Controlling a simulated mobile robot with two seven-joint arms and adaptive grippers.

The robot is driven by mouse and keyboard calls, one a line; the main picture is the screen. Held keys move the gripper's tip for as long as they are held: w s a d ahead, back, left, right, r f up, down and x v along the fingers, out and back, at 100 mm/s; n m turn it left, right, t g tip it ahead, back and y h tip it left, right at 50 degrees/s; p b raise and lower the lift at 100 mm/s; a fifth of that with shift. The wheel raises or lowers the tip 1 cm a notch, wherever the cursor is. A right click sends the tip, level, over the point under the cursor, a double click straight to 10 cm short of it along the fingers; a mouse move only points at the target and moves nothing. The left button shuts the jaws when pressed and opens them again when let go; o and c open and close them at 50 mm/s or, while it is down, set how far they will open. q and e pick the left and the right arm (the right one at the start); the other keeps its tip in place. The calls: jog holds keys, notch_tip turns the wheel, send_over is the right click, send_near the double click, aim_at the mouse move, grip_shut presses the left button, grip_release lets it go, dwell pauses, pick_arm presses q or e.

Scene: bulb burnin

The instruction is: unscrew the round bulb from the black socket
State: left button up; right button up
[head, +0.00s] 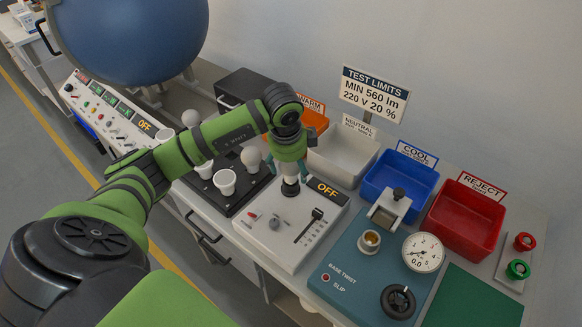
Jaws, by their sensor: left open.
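My left gripper (288,171) points down over the black socket (290,188) on the white test unit. Its fingers are apart, one on each side of the space just above the socket. A small pale part shows between the fingers above the socket; the gripper hides most of it, so I cannot tell the bulb's full shape or whether the fingers touch it. My right gripper is out of view.
Orange, white (345,153), blue (402,172) and red (464,219) bins stand behind and right. A teal base-twist unit (345,255) with a gauge (423,252) is at right.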

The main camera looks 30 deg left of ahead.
pick_arm(q)
jog(key=m+b, duration=0.1)
jog(key=m, duration=0.2)
jog(key=shift+f+h, duration=0.15)
jog(key=shift+h, duration=0.15)
jog(key=m, duration=0.2)
jog(key=m+b, duration=0.1)
jog(key=m, duration=0.1)
jog(key=shift+s+d+m+h+b, duration=0.2)
jog(key=shift+m+h+b, duration=0.1)
jog(key=shift+m+h, duration=0.1)
jog(key=m+b, duration=0.1)
jog(key=m, duration=0.3)
jog(key=shift+d+g+h, duration=0.15)
jog(key=shift+g+h, duration=0.25)
jog(key=shift+d+r+m, duration=0.1)
jog(key=shift+r+m, duration=0.1)
jog(key=shift+m, duration=1)
jog(key=shift+s, duration=0.1)
jog(key=shift+c, duration=0.4)
